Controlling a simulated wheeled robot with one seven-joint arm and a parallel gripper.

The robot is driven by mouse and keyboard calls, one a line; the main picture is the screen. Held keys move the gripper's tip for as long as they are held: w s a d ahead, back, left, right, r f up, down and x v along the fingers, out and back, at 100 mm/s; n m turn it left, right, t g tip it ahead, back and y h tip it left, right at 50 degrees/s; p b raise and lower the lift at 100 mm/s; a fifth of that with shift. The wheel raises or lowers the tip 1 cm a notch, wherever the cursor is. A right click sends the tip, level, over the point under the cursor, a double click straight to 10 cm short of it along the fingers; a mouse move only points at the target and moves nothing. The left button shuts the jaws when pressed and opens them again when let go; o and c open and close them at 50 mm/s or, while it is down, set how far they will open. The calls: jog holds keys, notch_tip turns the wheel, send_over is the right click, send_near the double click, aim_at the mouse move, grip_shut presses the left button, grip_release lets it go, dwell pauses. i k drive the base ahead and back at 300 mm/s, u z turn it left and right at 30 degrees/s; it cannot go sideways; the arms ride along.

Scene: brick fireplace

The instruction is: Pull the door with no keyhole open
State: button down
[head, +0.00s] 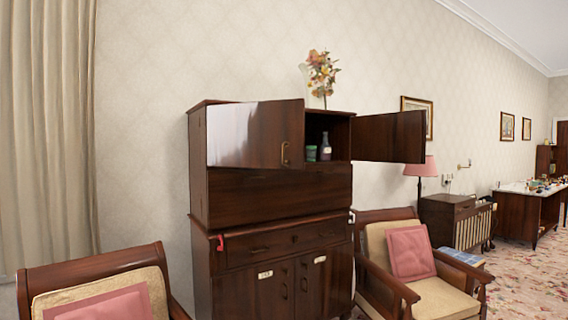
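A dark wooden cabinet (255,198) stands against the wall at the middle of the head view. Its upper left door (265,133), with a brass handle (285,153) near its free edge, stands partly swung out. The upper right door (390,137) is swung wide out to the right. The lower left door (272,297) and lower right door (312,286) look shut, each with a small white label. No keyhole can be made out on any door at this size. My gripper is not in view.
A green jar (311,153) and a bottle (325,147) stand on the upper shelf. A flower vase (320,76) is on top. Armchairs flank the cabinet, left (95,270) and right (355,250). A red object (220,242) is at the drawer's left end. Carpet is clear at far right.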

aim_at(264, 134)
jog(key=u, duration=0.05)
jog(key=i, duration=1)
jog(key=z, duration=0.05)
